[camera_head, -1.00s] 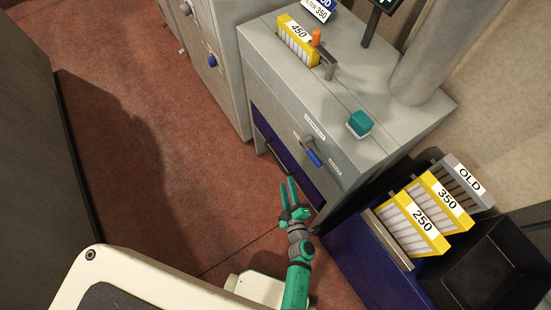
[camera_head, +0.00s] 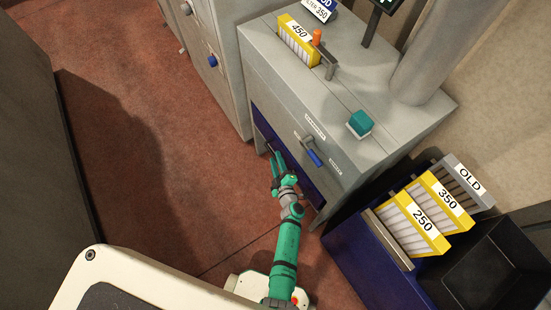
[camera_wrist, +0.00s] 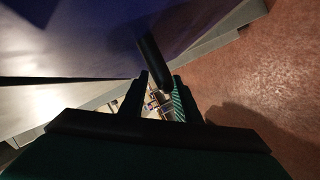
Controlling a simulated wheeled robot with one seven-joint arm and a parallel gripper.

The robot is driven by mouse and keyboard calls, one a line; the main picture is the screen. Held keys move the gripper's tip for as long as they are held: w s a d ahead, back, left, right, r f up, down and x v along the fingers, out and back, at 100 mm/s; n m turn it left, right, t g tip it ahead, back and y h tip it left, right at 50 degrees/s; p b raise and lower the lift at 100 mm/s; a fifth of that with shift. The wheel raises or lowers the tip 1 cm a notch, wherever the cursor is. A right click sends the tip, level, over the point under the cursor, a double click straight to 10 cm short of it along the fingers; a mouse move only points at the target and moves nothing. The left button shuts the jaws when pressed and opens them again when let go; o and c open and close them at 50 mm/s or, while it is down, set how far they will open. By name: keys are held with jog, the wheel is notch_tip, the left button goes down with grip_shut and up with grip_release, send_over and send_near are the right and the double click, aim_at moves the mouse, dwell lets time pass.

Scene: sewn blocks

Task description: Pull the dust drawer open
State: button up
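The dust drawer (camera_head: 311,187) is the dark blue front low in the grey cabinet, and it looks shut. Its dark bar handle (camera_wrist: 152,62) shows in the wrist view, standing off the blue drawer front (camera_wrist: 100,55). My green gripper (camera_head: 276,162) is in front of the drawer at the handle. In the wrist view my gripper (camera_wrist: 160,92) has its two fingers apart, with the near end of the bar between or just beyond their tips. I cannot tell whether either finger touches it. In the head view the fingers partly hide the handle.
A blue-handled latch (camera_head: 313,157) juts from the cabinet face above the drawer. A blue bin (camera_head: 350,245) with filters labelled 250, 350 and OLD stands to the right. The red floor (camera_head: 190,180) left of my arm is clear.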

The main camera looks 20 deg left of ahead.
jog(key=shift+w+a+f, duration=0.15)
jog(key=shift+w+a, duration=0.2)
jog(key=shift+w, duration=0.15)
grip_shut()
